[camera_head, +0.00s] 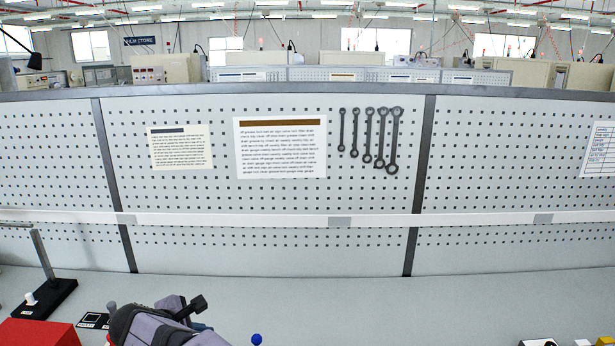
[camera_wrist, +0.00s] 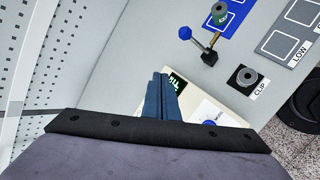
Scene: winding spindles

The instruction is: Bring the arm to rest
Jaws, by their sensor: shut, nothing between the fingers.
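My gripper (camera_wrist: 160,78) shows in the wrist view as two blue fingers pressed together with nothing between them. They extend past a black bar on my purple-grey wrist. Below them is a pale panel (camera_wrist: 228,117) with a green-lettered display and a blue knob; I cannot tell whether the fingertips touch it. In the camera_head view, my wrist is low, left of centre, over the grey bench (camera_head: 300,300), and the fingers are mostly hidden there.
A blue-knobbed lever (camera_wrist: 185,33) stands beyond the fingers, near a blue mat (camera_wrist: 232,14). A black holder labelled CLIP (camera_wrist: 247,78) is to the right. A red box (camera_head: 38,333) and black stand (camera_head: 45,298) are at left. A pegboard (camera_head: 270,200) closes off the back.

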